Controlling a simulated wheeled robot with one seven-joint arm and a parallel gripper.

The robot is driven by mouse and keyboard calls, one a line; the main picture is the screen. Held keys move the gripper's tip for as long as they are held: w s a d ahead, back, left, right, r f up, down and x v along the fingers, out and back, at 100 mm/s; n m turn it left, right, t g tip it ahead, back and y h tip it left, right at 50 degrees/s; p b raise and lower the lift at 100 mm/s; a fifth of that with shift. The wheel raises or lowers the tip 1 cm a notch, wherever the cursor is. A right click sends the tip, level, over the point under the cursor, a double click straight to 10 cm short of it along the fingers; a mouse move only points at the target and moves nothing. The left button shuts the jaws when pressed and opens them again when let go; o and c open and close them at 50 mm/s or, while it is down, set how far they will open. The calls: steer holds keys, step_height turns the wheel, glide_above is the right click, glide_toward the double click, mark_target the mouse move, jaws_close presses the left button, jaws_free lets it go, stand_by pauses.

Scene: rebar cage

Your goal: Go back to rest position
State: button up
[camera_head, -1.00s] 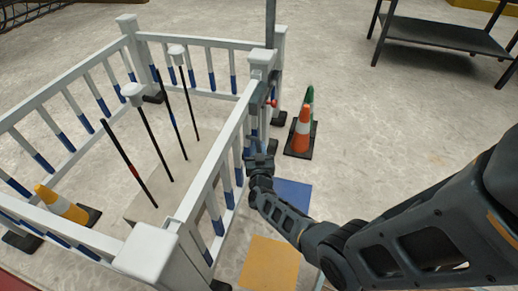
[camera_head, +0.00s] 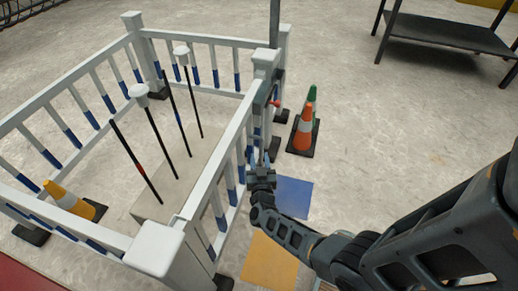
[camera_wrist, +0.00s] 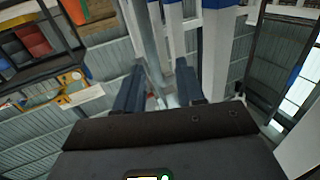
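My gripper (camera_head: 262,165) is beside the right side of the white fence (camera_head: 222,150), close to its blue-tipped balusters. In the wrist view my gripper's two fingers (camera_wrist: 160,82) stand apart, with no object held between them. White and blue balusters (camera_wrist: 215,45) show just beyond the fingers. My dark grey arm reaches in from the lower right of the head view. Whether the gripper touches the fence cannot be told.
Inside the fence, several dark rods (camera_head: 136,160) stand at a pale block, some with white caps. An orange cone (camera_head: 303,130) stands right of the fence. Blue (camera_head: 293,197) and yellow (camera_head: 268,262) floor squares lie nearby. A dark table (camera_head: 450,35) stands at the back right.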

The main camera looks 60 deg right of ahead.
steer(key=shift+s+a, duration=0.35)
steer(key=shift+a, duration=0.25)
steer(key=s+a+r+n+t+y, duration=0.35)
steer(key=s+a+r+y, duration=0.2)
steer(key=s+a, duration=0.45)
steer(key=s+a+r+n+t+y, duration=0.3)
steer(key=s+a+r+n+y, duration=0.3)
steer(key=a, duration=0.5)
steer(key=s+a+r+n+y, duration=0.1)
steer(key=s+a+r, duration=0.25)
steer(key=r, duration=0.25)
steer(key=s+a+r+g+y, duration=0.1)
steer(key=s+a+r, duration=0.1)
steer(key=s+r, duration=0.35)
steer(key=s+a+r+n+y, duration=0.1)
steer(key=s+a+r+y, duration=0.15)
steer(key=r, duration=0.55)
step_height(320, 180, up, 27)
steer(key=w+p, duration=0.1)
steer(key=p, duration=2.7)
steer(key=shift+r+h, duration=0.2)
steer(key=shift+h, duration=0.2)
